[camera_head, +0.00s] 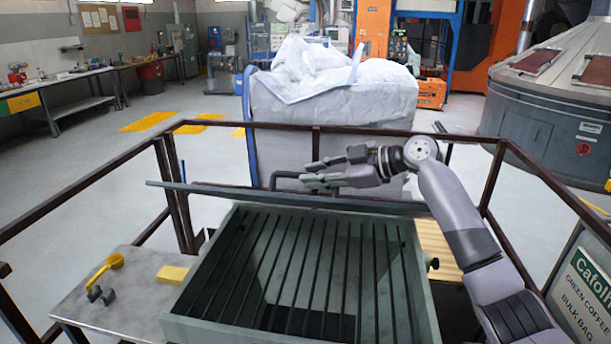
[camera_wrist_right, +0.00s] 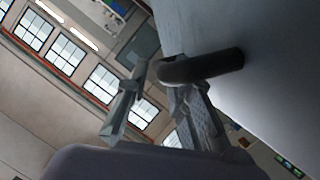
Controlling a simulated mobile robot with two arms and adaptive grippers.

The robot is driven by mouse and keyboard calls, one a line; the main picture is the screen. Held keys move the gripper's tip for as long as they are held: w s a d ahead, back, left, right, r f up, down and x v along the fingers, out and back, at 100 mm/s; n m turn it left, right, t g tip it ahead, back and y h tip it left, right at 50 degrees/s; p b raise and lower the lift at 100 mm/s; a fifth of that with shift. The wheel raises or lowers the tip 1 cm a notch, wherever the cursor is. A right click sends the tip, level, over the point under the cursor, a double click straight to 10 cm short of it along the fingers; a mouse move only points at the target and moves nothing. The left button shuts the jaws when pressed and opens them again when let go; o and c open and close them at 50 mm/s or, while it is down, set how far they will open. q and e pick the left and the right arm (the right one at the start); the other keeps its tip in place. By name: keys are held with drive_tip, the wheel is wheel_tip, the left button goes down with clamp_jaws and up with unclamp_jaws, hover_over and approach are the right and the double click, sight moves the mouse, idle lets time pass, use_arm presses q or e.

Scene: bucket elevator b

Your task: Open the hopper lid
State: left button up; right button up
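The hopper (camera_head: 190,300) stands in front of me with its top uncovered, showing a grate of dark bars (camera_head: 300,265). Its lid (camera_head: 235,193) is raised at the far side and seen nearly edge-on as a long grey strip. A dark handle (camera_head: 288,175) shows just beyond the lid's edge. In the right wrist view the black handle (camera_wrist_right: 205,67) projects by the grey lid face (camera_wrist_right: 245,35). My right gripper (camera_head: 312,171) is open beside the handle, fingers apart; in the wrist view (camera_wrist_right: 158,100) the handle overlaps one finger, and contact is unclear. My left gripper is out of view.
Brown railings (camera_head: 85,185) surround the platform. A side table (camera_head: 125,290) at left holds a yellow scoop-like tool (camera_head: 105,268) and a yellow block (camera_head: 172,274). A large white bulk bag (camera_head: 330,95) stands behind the lid. A sign (camera_head: 585,290) is at right.

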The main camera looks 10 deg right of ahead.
drive_tip(key=v, duration=0.9)
